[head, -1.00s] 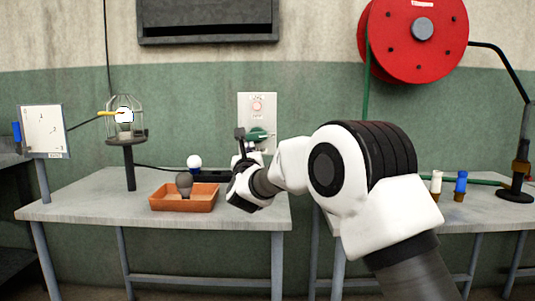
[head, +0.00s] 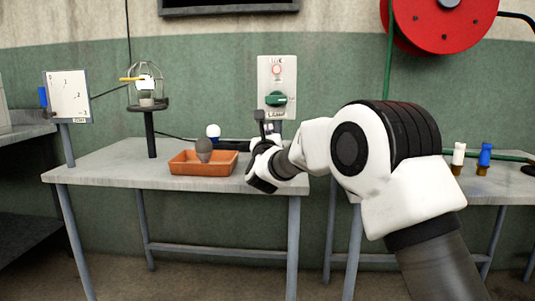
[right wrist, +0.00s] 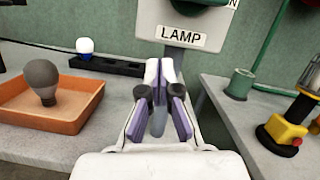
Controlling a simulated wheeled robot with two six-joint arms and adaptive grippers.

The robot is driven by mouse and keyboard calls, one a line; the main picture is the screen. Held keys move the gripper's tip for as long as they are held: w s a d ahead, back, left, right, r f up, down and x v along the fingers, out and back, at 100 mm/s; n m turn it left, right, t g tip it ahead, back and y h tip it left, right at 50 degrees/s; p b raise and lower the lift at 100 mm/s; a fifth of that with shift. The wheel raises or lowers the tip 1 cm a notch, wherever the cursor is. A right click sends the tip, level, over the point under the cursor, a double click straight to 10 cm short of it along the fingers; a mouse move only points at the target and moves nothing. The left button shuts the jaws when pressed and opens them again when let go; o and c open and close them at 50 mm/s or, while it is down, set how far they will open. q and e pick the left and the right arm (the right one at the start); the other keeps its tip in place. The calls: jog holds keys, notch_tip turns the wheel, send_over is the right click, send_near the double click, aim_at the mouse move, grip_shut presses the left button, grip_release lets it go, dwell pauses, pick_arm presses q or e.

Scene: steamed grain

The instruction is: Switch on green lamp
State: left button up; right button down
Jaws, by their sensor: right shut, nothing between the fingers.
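A grey wall panel (head: 263,75) carries a green rotary knob (head: 277,99) with a small reddish round light (head: 276,69) above it. In the right wrist view its plate reads LAMP (right wrist: 184,37), and the knob (right wrist: 198,2) is cut off at the top edge. My right gripper (head: 262,118) is shut and empty, just below and left of the knob, apart from it. Its closed fingers (right wrist: 165,70) point toward the panel's lower edge. A bright white bulb (head: 146,83) sits in a wire cage on a dark stand (head: 150,130). My left gripper is not visible.
An orange tray (head: 190,170) holding a grey bulb (head: 204,150) stands left of my right gripper. A white-and-blue bulb (head: 213,131) sits in a black holder behind it. White and blue pieces (head: 484,156) stand on the right table. A gap separates the tables.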

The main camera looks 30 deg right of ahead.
jog(key=v, duration=0.8)
jog(key=shift+s+a+r, duration=0.3)
jog(key=shift+a, duration=0.05)
